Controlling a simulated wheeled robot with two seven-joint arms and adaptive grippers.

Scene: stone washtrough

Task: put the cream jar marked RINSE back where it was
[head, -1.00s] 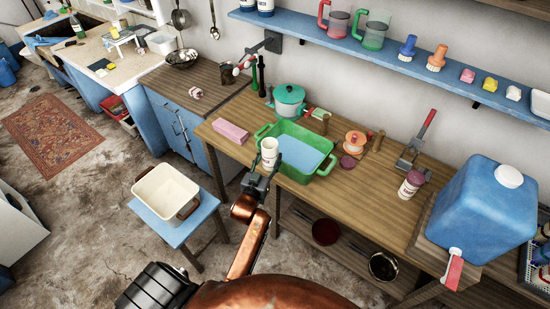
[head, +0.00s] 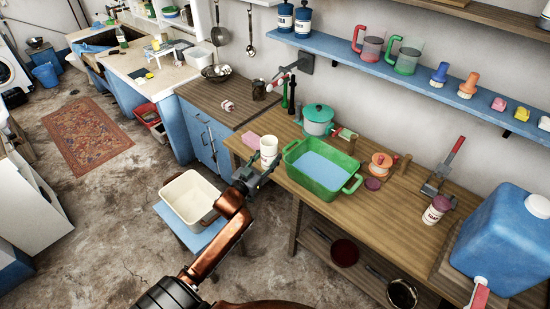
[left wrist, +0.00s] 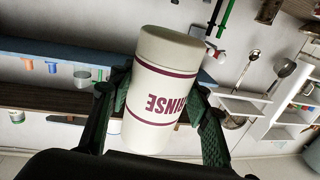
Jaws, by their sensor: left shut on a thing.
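The cream jar marked RINSE (head: 268,149) is in my left gripper (head: 257,172), close to upright, at the left end of the wooden table (head: 330,205). In the left wrist view the jar (left wrist: 160,78) has purple bands, and its lettering appears upside down between the two fingers. The jar is left of the green basin (head: 325,183), apart from it in the picture. I cannot tell its exact height above the table. My right gripper is not in view.
The basin holds blue water. A teal pot (head: 318,120) stands behind it. A pink block (head: 250,147) is partly hidden by the jar. A cream tub (head: 190,198) sits on a blue stool. A purple-lidded jar (head: 435,210) stands to the right.

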